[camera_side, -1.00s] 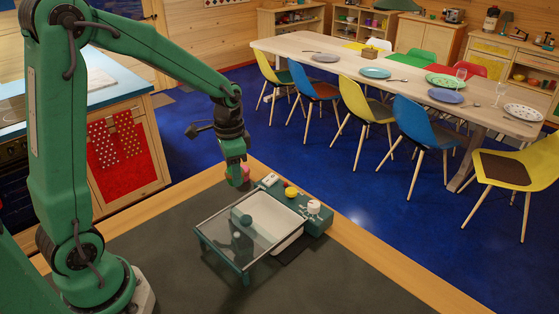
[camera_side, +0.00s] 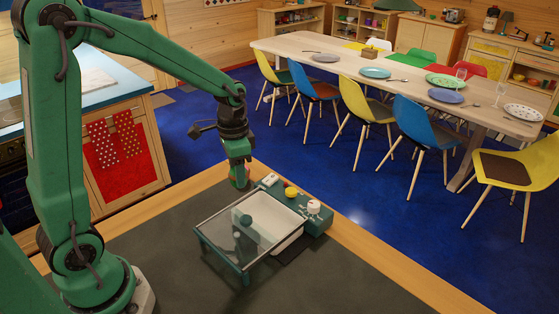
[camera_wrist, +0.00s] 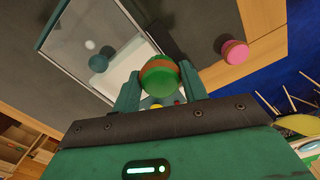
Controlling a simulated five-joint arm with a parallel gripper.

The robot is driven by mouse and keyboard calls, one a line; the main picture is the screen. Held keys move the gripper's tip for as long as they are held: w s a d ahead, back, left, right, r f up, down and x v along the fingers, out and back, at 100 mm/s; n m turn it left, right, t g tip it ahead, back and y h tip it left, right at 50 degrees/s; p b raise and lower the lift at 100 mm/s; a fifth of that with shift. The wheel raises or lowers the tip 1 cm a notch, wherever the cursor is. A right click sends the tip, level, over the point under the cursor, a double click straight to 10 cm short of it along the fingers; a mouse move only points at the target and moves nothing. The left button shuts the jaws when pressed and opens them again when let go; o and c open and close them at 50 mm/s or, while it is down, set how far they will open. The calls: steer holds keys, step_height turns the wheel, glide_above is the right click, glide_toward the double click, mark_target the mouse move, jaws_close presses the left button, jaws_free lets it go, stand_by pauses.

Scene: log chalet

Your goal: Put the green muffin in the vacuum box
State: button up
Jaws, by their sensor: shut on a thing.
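The green muffin (camera_wrist: 160,75), with an orange-brown band round its middle, sits between the two fingers of my gripper (camera_wrist: 158,88) in the wrist view. The gripper is shut on it. In the side view my gripper (camera_side: 240,178) hangs just beyond the far left corner of the vacuum box (camera_side: 209,242), and the green muffin is hard to tell from the green fingers. The box has a clear glass panel and a pale inside (camera_side: 277,215). It also shows in the wrist view (camera_wrist: 62,62), left of the muffin.
A pink muffin (camera_wrist: 235,52) stands on the worktop right of my gripper. On the box's far end are a yellow round part (camera_side: 291,192) and a white part (camera_side: 314,207). The dark mat (camera_side: 330,280) in front is clear. A dining table (camera_side: 400,80) stands well beyond.

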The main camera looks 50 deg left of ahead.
steer(key=s+d+r+n, duration=0.1)
steer(key=s+d+n, duration=0.2)
steer(key=d, duration=0.6)
steer(key=s+d+n, duration=0.3)
steer(key=d, duration=0.6)
glide_above(267, 228)
step_height(267, 228, down, 7)
steer(key=shift+a+r, duration=0.1)
steer(key=shift+f, duration=2.05)
steer(key=shift+f, duration=0.1)
steer(key=o, duration=1)
